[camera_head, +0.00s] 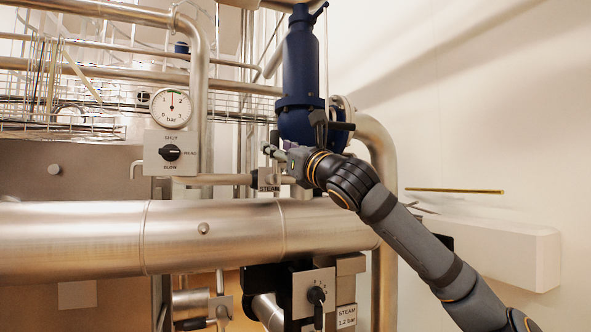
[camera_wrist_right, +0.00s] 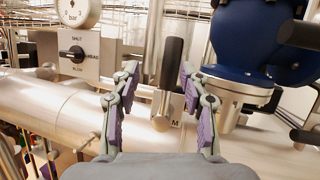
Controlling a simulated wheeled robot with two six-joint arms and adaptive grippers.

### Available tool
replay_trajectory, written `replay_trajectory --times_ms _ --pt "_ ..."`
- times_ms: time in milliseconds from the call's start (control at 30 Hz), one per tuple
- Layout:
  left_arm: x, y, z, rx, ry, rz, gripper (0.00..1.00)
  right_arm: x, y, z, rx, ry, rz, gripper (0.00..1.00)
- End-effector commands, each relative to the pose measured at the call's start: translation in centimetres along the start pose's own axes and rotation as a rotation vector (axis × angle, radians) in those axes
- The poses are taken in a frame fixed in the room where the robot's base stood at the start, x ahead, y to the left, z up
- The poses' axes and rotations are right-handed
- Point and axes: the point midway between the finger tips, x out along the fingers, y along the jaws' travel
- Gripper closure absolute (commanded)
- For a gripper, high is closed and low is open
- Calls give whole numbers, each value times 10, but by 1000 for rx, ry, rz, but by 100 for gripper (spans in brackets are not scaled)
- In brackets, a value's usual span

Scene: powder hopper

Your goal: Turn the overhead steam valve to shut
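My right gripper (camera_head: 272,152) reaches up to this spot from the lower right. In the right wrist view its two fingers (camera_wrist_right: 158,78) stand apart, one on each side of the black grip. I see a gap on the left side; contact on the right is unclear. My left gripper is not in view.
A blue valve body (camera_head: 300,75) stands close above my right gripper. A round gauge (camera_head: 171,108) and a SHUT/READ/BLOW knob plate (camera_head: 155,165) are left. A thick steel pipe (camera_head: 90,240) runs below. Another black-handled valve plate (camera_head: 303,281) sits lower, tagged STEAM 1.2 bar (camera_head: 346,316).

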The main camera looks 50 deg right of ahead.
Motion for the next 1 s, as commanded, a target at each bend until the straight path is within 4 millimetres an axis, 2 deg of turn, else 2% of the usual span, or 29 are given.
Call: replay_trajectory --times_ms 100,700,1000 --pt "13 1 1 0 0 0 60 -12 0 -3 -2 -2 -2 55" --pt "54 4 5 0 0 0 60 -60 3 -4 -1 -1 -1 55" --pt "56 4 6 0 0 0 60 -67 3 -1 0 0 0 55"
